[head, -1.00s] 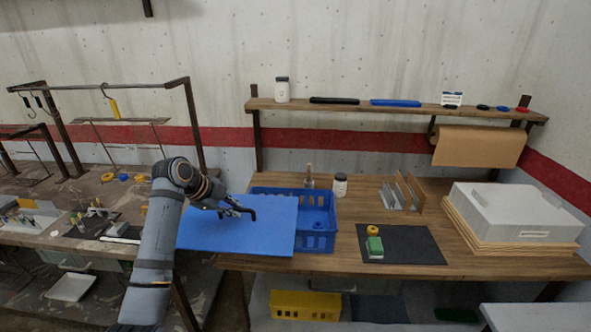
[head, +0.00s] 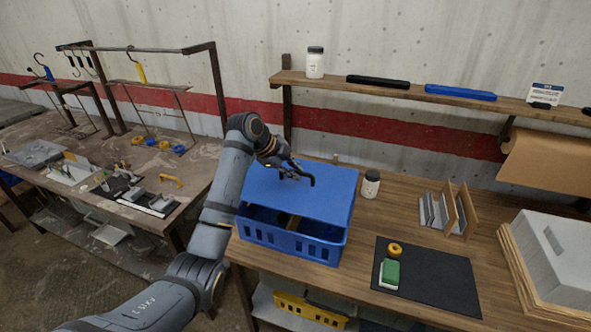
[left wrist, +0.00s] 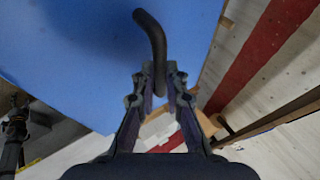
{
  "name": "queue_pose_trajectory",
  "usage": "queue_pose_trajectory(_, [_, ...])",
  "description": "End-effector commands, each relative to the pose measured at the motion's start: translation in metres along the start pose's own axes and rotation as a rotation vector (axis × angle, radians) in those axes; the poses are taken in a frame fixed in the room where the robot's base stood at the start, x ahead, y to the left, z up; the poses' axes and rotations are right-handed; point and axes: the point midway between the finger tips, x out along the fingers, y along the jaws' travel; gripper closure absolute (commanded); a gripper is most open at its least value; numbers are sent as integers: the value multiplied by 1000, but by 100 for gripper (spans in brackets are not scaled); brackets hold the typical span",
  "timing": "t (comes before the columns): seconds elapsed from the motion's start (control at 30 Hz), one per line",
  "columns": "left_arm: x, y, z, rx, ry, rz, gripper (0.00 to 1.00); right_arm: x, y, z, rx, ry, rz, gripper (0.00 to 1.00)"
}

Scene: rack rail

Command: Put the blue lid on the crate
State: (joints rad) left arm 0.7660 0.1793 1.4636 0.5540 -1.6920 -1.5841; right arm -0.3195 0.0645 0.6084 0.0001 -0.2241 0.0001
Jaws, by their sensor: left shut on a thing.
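The blue lid (head: 330,197) is a flat blue panel with a dark hooked handle (left wrist: 152,40) on its top. My left gripper (head: 291,174) is shut on the handle, and in the left wrist view the fingers (left wrist: 160,82) close around its near end. The blue crate (head: 290,237) with slotted walls stands on the wooden bench. The lid is above the crate and covers most of its opening in the head view. A gap shows along the near side, where the inside of the crate is visible. Whether the lid touches the far rim cannot be told.
A white jar (head: 371,184) stands just right of the lid. A dark mat (head: 430,280) with a green block (head: 389,273) and a yellow ring (head: 395,249) lies to the right. A shelf (head: 400,98) runs behind. A yellow crate (head: 310,311) is below the bench.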

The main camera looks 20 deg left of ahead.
Motion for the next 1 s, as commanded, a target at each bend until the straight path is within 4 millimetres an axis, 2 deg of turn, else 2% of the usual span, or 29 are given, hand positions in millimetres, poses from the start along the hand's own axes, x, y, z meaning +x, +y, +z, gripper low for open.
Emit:
queue_pose_trajectory(0.03, [7, 5, 2, 0, 1, -1, 100, 9, 3, -2, -2, 4, 4, 39])
queue_pose_trajectory(0.3, [33, 22, 12, 0, 0, -1, 100, 39, 16, -35, -7, 58, 22, 39])
queue_pose_trajectory(0.37, [38, 25, 14, 1, 0, -1, 100, 46, 16, -35, -7, 58, 23, 39])
queue_pose_trajectory(0.6, [51, 34, 18, 0, 1, 0, 100, 48, 14, -20, -7, 36, 20, 39])
queue_pose_trajectory(1.0, [52, 34, 19, 1, 1, -1, 100, 48, 3, -17, -2, 30, 7, 39])
